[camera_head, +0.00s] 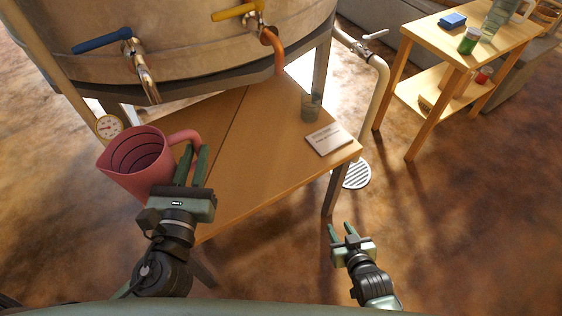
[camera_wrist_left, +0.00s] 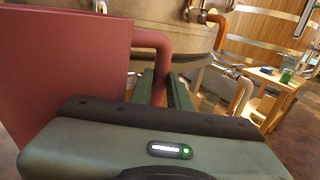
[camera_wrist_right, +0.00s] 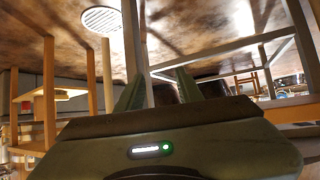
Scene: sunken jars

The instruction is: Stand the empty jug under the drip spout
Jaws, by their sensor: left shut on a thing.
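A pink-red jug (camera_head: 130,165) with ringed inner walls, no liquid visible in it, is at the left of the head view, its open top showing. My left gripper (camera_head: 192,160) is shut on its handle (camera_head: 183,137); jug (camera_wrist_left: 60,60) and handle (camera_wrist_left: 158,40) also show in the left wrist view. The jug is by the table's left end; its base is hidden. A chrome tap with a blue lever (camera_head: 143,75) and a copper spout with a yellow lever (camera_head: 275,45) come from the vat. I cannot tell which drips. My right gripper (camera_head: 342,232) is open and empty.
A wooden table (camera_head: 250,150) under the vat (camera_head: 190,40) carries a small glass (camera_head: 311,107) and a card (camera_head: 330,139). A pale pipe (camera_head: 378,95) runs down near a floor drain (camera_head: 356,175). A shelf stand (camera_head: 425,35) holds jars. A dial gauge (camera_head: 108,127) is behind the jug.

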